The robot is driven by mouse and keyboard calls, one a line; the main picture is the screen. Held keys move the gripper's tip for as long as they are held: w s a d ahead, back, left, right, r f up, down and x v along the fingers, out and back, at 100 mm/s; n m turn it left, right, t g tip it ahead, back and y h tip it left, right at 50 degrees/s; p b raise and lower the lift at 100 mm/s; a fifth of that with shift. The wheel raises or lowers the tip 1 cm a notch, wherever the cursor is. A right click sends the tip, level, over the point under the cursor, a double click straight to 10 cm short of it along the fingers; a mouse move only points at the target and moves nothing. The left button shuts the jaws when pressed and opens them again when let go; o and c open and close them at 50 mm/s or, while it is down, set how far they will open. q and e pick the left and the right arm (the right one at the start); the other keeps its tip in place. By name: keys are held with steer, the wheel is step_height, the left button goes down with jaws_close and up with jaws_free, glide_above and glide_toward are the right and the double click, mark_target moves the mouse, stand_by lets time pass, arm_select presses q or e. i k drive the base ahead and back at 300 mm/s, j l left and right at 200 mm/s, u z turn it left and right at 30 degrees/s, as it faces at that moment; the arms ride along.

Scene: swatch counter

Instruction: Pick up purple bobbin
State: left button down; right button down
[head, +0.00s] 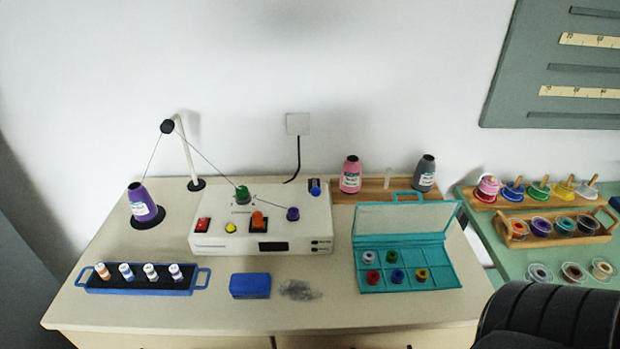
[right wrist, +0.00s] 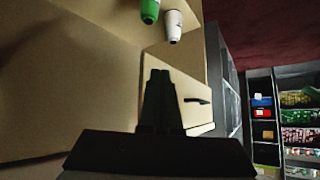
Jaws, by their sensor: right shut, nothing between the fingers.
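A small purple bobbin (head: 293,214) sits on top of the white winder box (head: 215,236), at its right part in the head view. Another purple spool (head: 541,225) is in the wooden tray on the green table at the right. I cannot tell from looks alone which is meant. My right gripper (right wrist: 160,75) is shut and empty in the right wrist view, in front of a pale cabinet face. No purple bobbin shows in that view. My left gripper is not in view.
A purple thread cone (head: 142,202) stands left of the winder. A blue spool tray (head: 140,291), blue block (head: 250,286) and open teal case (head: 408,222) line the front. Green (right wrist: 150,10) and white (right wrist: 173,26) spools show in the wrist view.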

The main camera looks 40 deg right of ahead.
mark_target(294, 216)
steer(key=z, duration=1.15)
steer(key=j+u, duration=0.35)
steer(key=j, duration=0.6)
